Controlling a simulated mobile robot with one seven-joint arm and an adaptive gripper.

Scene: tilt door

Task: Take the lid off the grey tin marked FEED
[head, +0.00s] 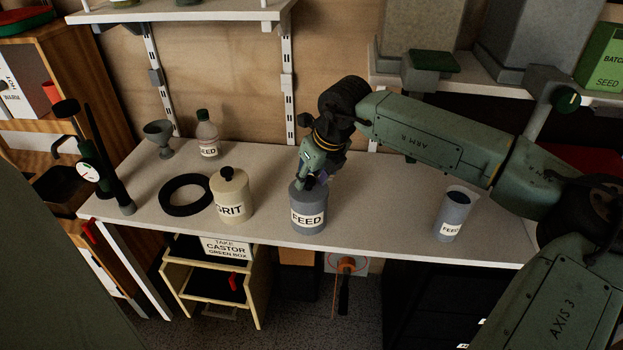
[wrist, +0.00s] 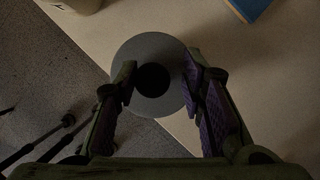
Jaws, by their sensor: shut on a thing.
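The grey tin marked FEED (head: 308,212) stands upright near the front edge of the white bench. Its round grey lid (wrist: 148,48) fills the middle of the wrist view, with a dark round knob (wrist: 152,80) at its centre. My gripper (head: 315,180) points down over the tin, and in the wrist view its purple-padded fingers (wrist: 158,82) are shut on the knob, one on each side. The lid appears to sit on the tin; I cannot see any gap under it. My fingers partly hide the tin's top in the head view.
A grey open-topped FEED container (head: 454,214) stands at right. Bench space between it and the tin is clear.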

